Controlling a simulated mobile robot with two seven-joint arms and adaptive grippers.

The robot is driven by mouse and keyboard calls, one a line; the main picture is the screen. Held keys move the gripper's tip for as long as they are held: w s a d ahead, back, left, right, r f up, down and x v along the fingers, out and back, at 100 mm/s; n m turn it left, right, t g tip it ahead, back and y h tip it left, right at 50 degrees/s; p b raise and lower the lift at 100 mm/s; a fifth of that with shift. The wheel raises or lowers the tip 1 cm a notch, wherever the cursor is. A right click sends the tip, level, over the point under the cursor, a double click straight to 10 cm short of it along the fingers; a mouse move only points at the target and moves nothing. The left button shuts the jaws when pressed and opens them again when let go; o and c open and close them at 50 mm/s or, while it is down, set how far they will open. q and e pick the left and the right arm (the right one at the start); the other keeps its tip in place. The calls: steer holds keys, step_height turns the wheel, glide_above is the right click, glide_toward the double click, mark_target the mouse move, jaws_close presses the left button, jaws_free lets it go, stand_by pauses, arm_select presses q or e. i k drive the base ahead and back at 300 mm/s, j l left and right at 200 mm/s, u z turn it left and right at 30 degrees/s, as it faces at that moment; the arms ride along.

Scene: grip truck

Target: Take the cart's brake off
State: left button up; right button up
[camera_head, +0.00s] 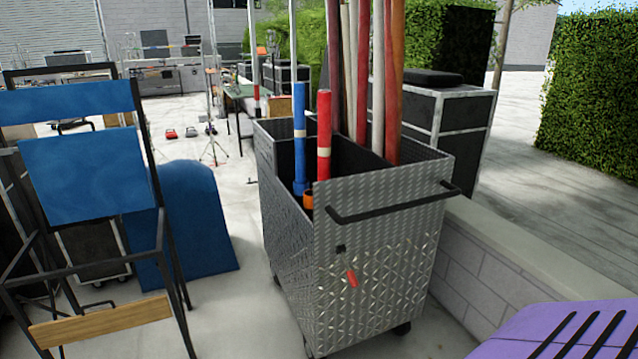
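The cart (375,270) is a grey metal bin with a diamond-plate pattern, standing upright in the middle of the view. A dark push handle (395,203) runs across the top of its near face. A small red lever (351,278), seemingly the brake, sits on the near face below a small black fitting (340,248). Dark wheels show under the cart. Long red, white and brown poles (378,80) and shorter blue and red tubes (323,135) stand in it. Neither of my grippers is in view.
A low block wall (490,275) runs close along the cart's right side. A black rack with blue panels (85,175) and a blue rounded panel (195,220) stand at left. A purple object (565,332) fills the lower right corner. Pale floor between rack and cart is clear.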

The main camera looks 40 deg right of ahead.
mark_target(340, 249)
steer(key=z, duration=1.45)
